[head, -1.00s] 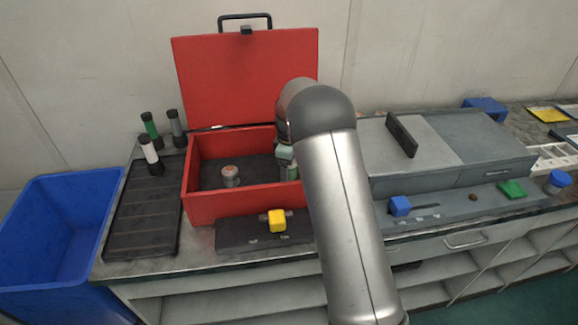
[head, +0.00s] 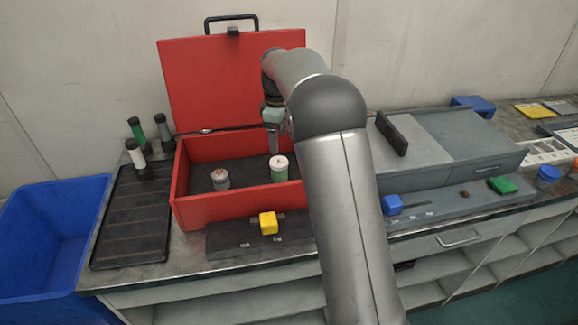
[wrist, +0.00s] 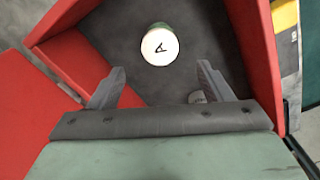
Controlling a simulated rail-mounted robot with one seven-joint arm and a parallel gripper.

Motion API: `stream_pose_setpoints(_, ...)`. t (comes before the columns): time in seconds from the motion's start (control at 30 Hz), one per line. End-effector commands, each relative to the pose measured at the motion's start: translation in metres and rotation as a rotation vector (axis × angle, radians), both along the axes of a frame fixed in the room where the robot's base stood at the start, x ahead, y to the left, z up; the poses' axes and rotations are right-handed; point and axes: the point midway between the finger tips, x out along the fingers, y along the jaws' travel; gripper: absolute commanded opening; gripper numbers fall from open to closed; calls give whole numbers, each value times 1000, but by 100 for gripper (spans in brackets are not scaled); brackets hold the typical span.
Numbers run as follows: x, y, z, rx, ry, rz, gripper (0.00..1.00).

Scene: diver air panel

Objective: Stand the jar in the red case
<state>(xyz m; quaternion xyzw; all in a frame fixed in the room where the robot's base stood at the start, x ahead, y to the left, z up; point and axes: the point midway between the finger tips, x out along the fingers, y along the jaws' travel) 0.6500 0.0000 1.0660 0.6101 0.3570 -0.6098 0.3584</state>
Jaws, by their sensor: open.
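A jar with a white lid and green body (head: 279,168) stands upright inside the red case (head: 240,209), on its dark floor, right of the middle. It shows in the wrist view (wrist: 160,46) with a black mark on its lid, beyond the fingertips and apart from them. My gripper (head: 274,150) is open and empty, above and just behind the jar. Its two fingers are spread in the wrist view (wrist: 160,80). The case lid (head: 235,85) is up.
A small grey container with a reddish top (head: 220,179) stands in the case's left part. A yellow block (head: 268,223) is on a dark strip in front. A ribbed black tray (head: 130,220), several cylinders (head: 137,152) and a blue bin (head: 45,240) are left. A grey cabinet (head: 450,150) is right.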

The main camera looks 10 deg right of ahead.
Motion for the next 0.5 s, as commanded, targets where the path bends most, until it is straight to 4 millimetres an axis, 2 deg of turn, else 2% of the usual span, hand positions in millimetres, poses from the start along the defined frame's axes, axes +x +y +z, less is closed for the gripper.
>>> stream_pose_setpoints(0.07, -1, 0, 2, 1, 0, -3, 73)
stream_pose_setpoints(0.17, -12, -1, 10, 3, -4, -40, 73)
stream_pose_setpoints(0.27, -45, -2, 25, 14, -11, -143, 73)
stream_pose_setpoints(0.37, -100, -3, 40, 26, -19, -306, 73)
stream_pose_setpoints(0.4, -126, -3, 43, 30, -22, -377, 73)
stream_pose_setpoints(0.47, -166, -2, 45, 36, -26, -484, 73)
stream_pose_setpoints(0.5, -194, -1, 44, 37, -28, -554, 73)
